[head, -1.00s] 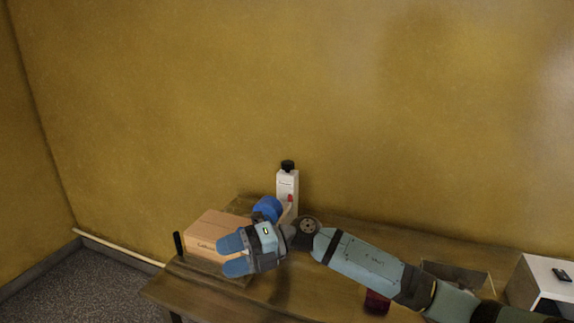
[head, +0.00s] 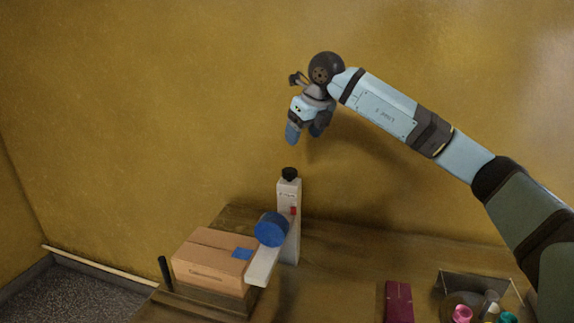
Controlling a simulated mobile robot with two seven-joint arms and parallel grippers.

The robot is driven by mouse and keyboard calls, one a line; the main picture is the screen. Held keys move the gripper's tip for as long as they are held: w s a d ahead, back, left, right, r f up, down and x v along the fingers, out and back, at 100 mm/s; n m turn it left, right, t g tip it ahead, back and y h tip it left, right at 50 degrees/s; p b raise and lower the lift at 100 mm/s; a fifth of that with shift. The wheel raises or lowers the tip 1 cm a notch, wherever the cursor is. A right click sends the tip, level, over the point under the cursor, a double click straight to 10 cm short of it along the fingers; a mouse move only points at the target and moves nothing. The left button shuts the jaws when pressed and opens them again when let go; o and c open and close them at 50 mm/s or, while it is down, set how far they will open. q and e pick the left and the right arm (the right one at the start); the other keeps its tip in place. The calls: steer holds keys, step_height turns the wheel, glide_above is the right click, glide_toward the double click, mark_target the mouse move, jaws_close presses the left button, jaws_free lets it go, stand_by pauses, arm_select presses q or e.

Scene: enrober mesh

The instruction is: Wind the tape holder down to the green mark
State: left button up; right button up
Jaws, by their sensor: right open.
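The tape holder carries a blue tape roll (head: 271,229) on a pale arm (head: 262,267) that reaches toward the front left. It sits at the side of an upright white column (head: 289,195) with a black knob (head: 289,174) on top. A red pointer (head: 293,211) shows on the column's face near the roll. I cannot make out a green mark. My right gripper (head: 305,137) is open and empty, pointing down, above the knob and apart from it. My left gripper is not in view.
A cardboard box (head: 208,262) with a blue patch on top stands left of the column. A dark post (head: 164,272) is at its left. A dark red item (head: 398,302) and an open tray (head: 468,284) of small coloured things lie right. The wooden table (head: 340,270) is clear between.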

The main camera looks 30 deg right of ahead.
mark_target(289, 170)
steer(key=p+x, duration=0.1)
steer(key=x, duration=1.2)
steer(key=shift+r+p, duration=0.1)
steer(key=shift+p, duration=0.3)
steer(key=shift+a, duration=0.1)
steer(key=c, duration=0.9)
